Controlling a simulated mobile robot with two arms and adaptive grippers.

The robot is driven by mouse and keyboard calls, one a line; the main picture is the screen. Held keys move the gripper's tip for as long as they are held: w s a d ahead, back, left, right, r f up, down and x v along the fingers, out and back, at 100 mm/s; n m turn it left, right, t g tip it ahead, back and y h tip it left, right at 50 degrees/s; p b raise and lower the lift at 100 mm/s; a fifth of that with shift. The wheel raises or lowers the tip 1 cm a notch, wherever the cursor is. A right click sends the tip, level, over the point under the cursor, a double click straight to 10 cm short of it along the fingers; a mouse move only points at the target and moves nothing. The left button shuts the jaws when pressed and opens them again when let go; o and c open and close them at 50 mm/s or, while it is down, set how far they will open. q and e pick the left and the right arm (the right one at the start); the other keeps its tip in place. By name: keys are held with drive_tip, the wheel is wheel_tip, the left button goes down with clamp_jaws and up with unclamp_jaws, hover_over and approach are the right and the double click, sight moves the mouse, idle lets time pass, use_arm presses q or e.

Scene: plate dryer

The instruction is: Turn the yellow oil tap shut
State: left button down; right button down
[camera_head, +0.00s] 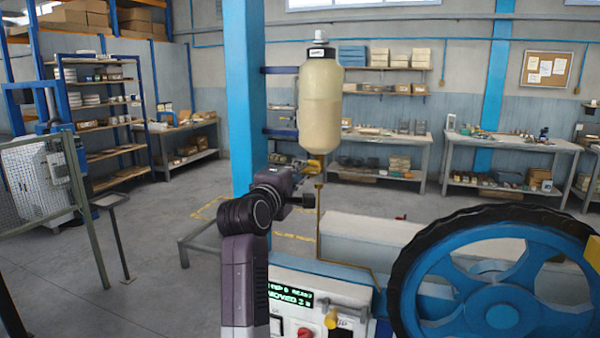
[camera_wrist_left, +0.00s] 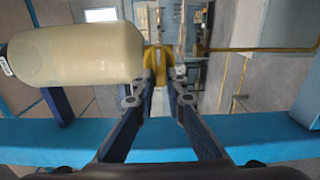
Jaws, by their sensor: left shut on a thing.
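The yellow oil tap (camera_head: 314,167) sits under the cream oil bottle (camera_head: 320,105), at the top of a thin brass pipe (camera_head: 318,222). My left gripper (camera_head: 302,166) reaches up to it from below left in the head view. In the left wrist view, the fingers of the left gripper (camera_wrist_left: 161,78) are shut on the tap (camera_wrist_left: 158,58), one on each side. The bottle (camera_wrist_left: 75,62) lies to the left in that view. The tap's far side is hidden, and its exact angle is hard to tell. My right gripper is not in view.
A large blue wheel with a black rim (camera_head: 430,260) stands at the lower right, close to a control panel with a green display (camera_head: 290,298). A blue pillar (camera_head: 243,90) rises just behind my left arm. Workbenches and shelves are far back.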

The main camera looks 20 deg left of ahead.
use_arm(q)
drive_tip(key=c, duration=2)
unclamp_jaws()
drive_tip(key=shift+a+f, duration=0.1)
drive_tip(key=shift+o, duration=0.2)
drive_tip(key=s, duration=1.2)
drive_tip(key=shift+a, duration=0.2)
